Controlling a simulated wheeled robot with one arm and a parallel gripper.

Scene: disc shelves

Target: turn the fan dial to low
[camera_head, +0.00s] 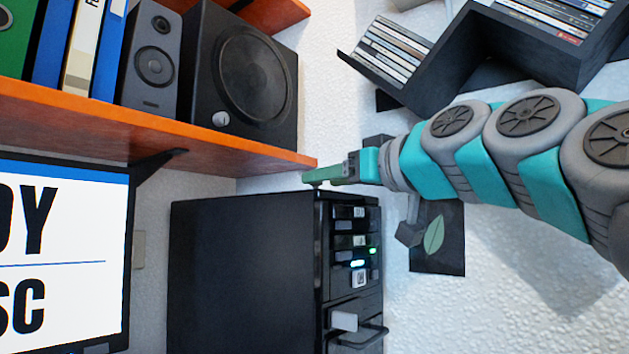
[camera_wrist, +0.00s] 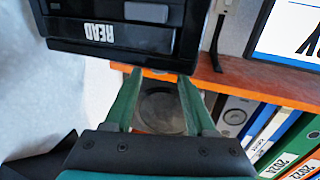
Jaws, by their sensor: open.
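I cannot make out a dial marked as the fan dial in either view. The black disc tower (camera_head: 245,265) stands below the orange shelf, its drive front with lit green lights facing right. My gripper (camera_head: 312,177) is above the tower's top front edge, near the shelf end. In the wrist view my gripper (camera_wrist: 160,75) has its two green fingers apart, with nothing held between them. A small pale knob (camera_head: 221,118) shows on the black speaker box (camera_head: 275,85) on the shelf.
The orange shelf (camera_head: 180,136) ends close to my gripper and carries a smaller speaker (camera_head: 150,60) and binders. A monitor (camera_head: 65,255) is at left. Black disc racks (camera_head: 480,50) hang on the wall at upper right. A black leaf card (camera_head: 437,237) is below my arm.

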